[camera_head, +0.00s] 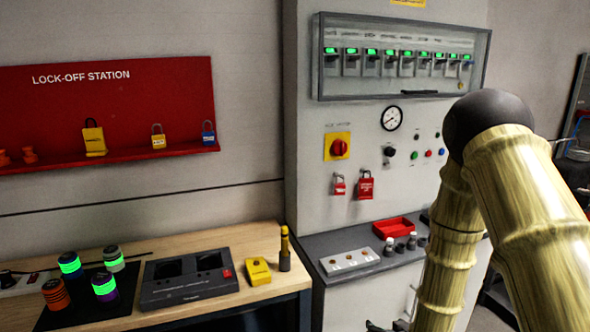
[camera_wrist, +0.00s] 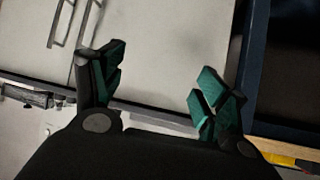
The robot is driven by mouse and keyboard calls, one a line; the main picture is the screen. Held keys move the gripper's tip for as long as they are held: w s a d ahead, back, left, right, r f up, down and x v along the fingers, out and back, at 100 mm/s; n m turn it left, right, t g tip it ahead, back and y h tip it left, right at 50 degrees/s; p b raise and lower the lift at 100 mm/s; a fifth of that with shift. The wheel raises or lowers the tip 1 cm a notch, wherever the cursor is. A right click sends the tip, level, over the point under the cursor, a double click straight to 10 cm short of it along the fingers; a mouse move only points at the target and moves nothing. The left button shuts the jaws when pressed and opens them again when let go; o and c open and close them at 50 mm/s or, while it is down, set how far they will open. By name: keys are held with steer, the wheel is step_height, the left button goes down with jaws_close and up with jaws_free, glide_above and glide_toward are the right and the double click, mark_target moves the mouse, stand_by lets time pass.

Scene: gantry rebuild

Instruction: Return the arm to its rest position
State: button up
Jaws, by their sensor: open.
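My arm, with bamboo-like links and a dark rounded elbow, is bent at the right of the head view. Its forearm hangs down in front of the grey cabinet (camera_head: 375,300). In the wrist view my gripper (camera_wrist: 157,80) is open, its two green-padded fingers spread apart with nothing between them. Pale cabinet doors with bar handles (camera_wrist: 60,22) lie beyond the fingers. In the head view only a small dark part of the gripper shows at the bottom edge.
A wooden bench (camera_head: 235,245) at left holds a black dock (camera_head: 188,278), a yellow box (camera_head: 258,271) and several banded cylinders. The cabinet ledge carries a red tray (camera_head: 393,228) and a white block (camera_head: 350,261). A red lock-off board (camera_head: 110,110) hangs on the wall.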

steer(key=s+a+f+g, duration=0.1)
steer(key=s+f+g, duration=0.3)
steer(key=s+f, duration=0.75)
steer(key=s+a+f+g, duration=0.1)
steer(key=s+f+g, duration=0.2)
steer(key=s, duration=1.1)
steer(key=s+f+g, duration=0.4)
steer(key=s+f, duration=0.2)
steer(key=s, duration=0.8)
steer(key=shift+s+a+f+m, duration=0.15)
steer(key=shift+s+a+m, duration=0.05)
steer(key=shift+a+m, duration=0.15)
steer(key=shift+h, duration=0.3)
